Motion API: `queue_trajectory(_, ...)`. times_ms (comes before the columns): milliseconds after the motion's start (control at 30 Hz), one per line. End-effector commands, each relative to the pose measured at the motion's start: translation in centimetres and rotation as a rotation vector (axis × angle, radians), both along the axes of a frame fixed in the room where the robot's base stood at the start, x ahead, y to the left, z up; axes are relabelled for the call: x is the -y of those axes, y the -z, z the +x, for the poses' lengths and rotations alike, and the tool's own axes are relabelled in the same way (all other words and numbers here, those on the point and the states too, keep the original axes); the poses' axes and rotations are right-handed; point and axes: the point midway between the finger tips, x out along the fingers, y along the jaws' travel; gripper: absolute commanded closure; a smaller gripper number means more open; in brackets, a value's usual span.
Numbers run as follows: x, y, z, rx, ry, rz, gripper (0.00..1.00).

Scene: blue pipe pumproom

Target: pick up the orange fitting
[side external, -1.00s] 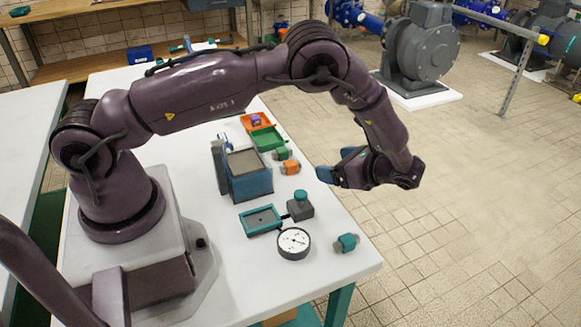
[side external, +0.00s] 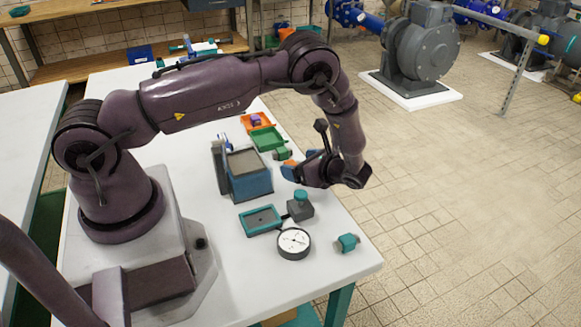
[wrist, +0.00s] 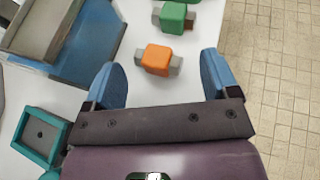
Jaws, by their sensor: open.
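The orange fitting (wrist: 157,59) lies on the white table, an orange block with grey ends. In the wrist view it sits ahead of my gripper (wrist: 158,75), roughly between the two blue fingertips and slightly beyond them. My gripper is open and empty. In the side view my gripper (side external: 288,170) is low over the table's right edge, and only a bit of the orange fitting (side external: 290,162) shows behind the blue fingers. I cannot tell the exact height of the fingers above the table.
A green fitting (wrist: 175,17) lies just beyond the orange one. A blue box (side external: 250,183) stands to the left. A teal tray (side external: 260,219), a gauge (side external: 294,243), a grey block with a teal knob (side external: 300,207) and a teal fitting (side external: 347,243) are nearer the camera. Green (side external: 267,147) and orange trays lie farther back.

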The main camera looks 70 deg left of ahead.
Motion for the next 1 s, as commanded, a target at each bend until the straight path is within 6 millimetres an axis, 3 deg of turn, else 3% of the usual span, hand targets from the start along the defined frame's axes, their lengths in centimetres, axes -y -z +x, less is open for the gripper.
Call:
queue_trajectory(100, -1.4, 0.6, -0.6, 0.000, -0.002, 0.001, 0.19)
queue_trajectory(333, -1.6, 0.7, -0.6, 0.001, 0.001, 0.000, 0.19)
queue_trajectory(533, -1.6, 0.7, -0.6, 0.001, 0.001, 0.000, 0.63)
queue_trajectory(567, -1.6, 0.7, -0.6, 0.001, 0.001, 0.000, 0.65)
queue_trajectory(1000, -1.6, -0.5, -0.5, 0.002, 0.000, 0.001, 0.65)
